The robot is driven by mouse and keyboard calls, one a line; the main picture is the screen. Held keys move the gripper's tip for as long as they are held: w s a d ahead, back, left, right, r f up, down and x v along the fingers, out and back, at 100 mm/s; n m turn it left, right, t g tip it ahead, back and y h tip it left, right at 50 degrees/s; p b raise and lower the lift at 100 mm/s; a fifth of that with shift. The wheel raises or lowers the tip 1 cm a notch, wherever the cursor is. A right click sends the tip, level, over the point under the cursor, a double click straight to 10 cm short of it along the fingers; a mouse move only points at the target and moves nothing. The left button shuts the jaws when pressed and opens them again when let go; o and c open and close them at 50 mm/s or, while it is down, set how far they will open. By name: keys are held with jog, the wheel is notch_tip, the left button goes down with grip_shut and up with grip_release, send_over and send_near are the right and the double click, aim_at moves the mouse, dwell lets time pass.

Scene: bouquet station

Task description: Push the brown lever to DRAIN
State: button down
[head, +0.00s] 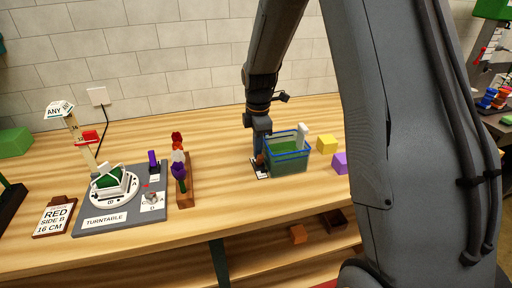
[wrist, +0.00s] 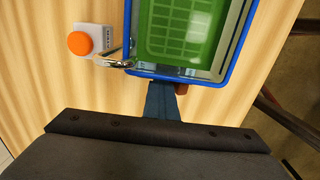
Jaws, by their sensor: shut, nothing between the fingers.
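The brown lever (head: 260,158) shows as a small brown patch at the left side of a blue-rimmed tank, mostly hidden by my gripper. In the wrist view a bit of brown (wrist: 181,88) shows just beside the fingers, below the tank's rim. My gripper (head: 258,153) is shut and empty, pointing down close beside the lever; it also shows in the wrist view (wrist: 163,96). I cannot tell whether it touches the lever. The tank (head: 290,164) has green inside. A white label (head: 260,172) lies at its foot; the word DRAIN is not readable.
A white box with an orange button (wrist: 83,42) and a metal spout (wrist: 115,62) stand by the tank. Yellow (head: 327,144) and purple (head: 340,162) blocks lie right of it. A flower rack (head: 184,190) and the turntable station (head: 110,205) are to the left.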

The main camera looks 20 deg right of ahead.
jog(key=shift+s+f+g, duration=0.15)
jog(key=shift+s+g, duration=0.15)
jog(key=shift+s, duration=0.3)
jog(key=shift+w+r+p, duration=0.15)
jog(key=shift+r+p, duration=0.15)
jog(key=shift+p, duration=0.1)
notch_tip(320, 180, up, 6)
jog(key=p, duration=0.4)
jog(key=shift+w+r, duration=0.15)
jog(key=shift+r, duration=0.05)
